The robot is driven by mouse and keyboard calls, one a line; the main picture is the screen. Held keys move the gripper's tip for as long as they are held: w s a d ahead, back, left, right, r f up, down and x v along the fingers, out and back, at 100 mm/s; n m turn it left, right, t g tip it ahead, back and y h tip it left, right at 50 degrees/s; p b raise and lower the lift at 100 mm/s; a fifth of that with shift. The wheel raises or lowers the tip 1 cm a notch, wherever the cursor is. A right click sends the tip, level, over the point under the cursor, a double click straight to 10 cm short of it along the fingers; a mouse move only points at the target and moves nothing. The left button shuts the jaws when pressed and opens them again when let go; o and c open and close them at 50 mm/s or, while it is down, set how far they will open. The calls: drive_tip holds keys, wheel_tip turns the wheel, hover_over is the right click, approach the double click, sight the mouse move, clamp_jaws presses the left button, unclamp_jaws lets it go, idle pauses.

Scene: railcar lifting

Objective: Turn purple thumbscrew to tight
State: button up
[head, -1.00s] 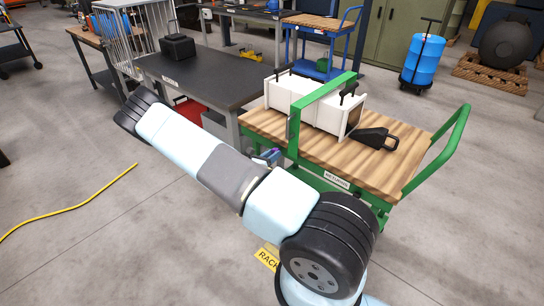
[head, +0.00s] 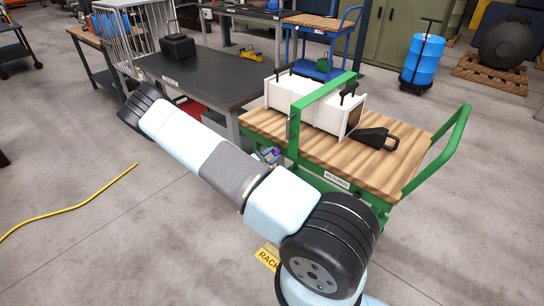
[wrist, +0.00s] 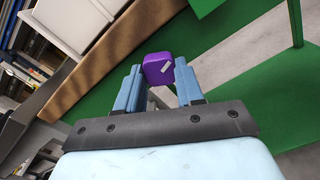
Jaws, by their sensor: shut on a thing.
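The purple thumbscrew (wrist: 158,69) is in the wrist view, a small rounded block with a pale mark on its face. My gripper (wrist: 158,88) has its two blue fingers on either side of it and is shut on it. In the head view the thumbscrew (head: 276,151) is a small purple spot at the near left edge of the green cart (head: 293,136), beside the base of its upright frame. My arm hides part of the gripper there. The thumbscrew's shaft is not visible.
A white box (head: 283,91) with black handles stands on the cart's wooden deck (head: 395,165) under the green frame. A black wedge-shaped thing (head: 374,138) lies beside it. A dark workbench (head: 205,73) stands behind left. The floor at left is clear except for a yellow cable (head: 75,203).

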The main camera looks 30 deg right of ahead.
drive_tip(key=shift+f+m, duration=0.1)
drive_tip(key=shift+m, duration=0.3)
drive_tip(key=o, duration=1)
drive_tip(key=shift+o, duration=0.2)
drive_tip(key=v, duration=1.3)
drive_tip(key=shift+a, duration=0.4)
drive_tip(key=shift+s, duration=0.1)
